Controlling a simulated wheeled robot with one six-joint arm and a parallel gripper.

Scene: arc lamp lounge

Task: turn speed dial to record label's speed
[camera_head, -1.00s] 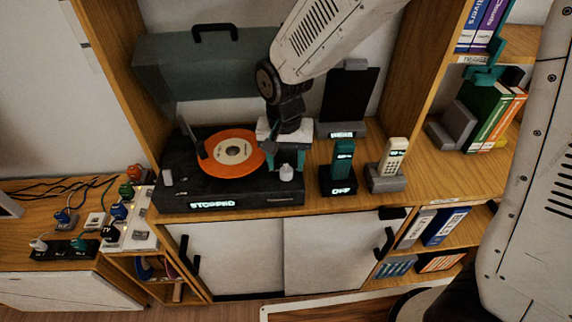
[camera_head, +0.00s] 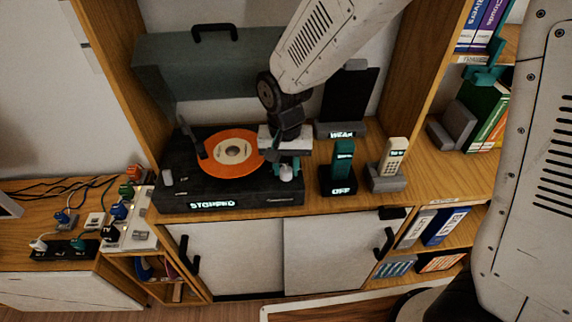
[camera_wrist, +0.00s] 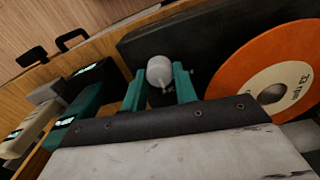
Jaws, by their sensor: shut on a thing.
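The black record player (camera_head: 240,194) stands on the wooden shelf, its front display reading "STOPPED". An orange record (camera_head: 222,166) lies on it; in the wrist view its pale label (camera_wrist: 282,88) reads "33 rpm". The speed dial is the light grey knob (camera_head: 286,173) at the player's front right, also in the wrist view (camera_wrist: 160,71). My gripper (camera_head: 286,168) is above the player's right end, pointing down. In the wrist view its two teal fingers (camera_wrist: 160,85) are shut on the dial, one on each side. The dial's setting marks are mostly hidden.
The player's tinted lid (camera_head: 180,70) is raised behind. A teal handset (camera_head: 342,160) on a base reading "OFF" and a cream handset (camera_head: 394,157) stand close to the right. A dark panel (camera_head: 350,95) stands behind them.

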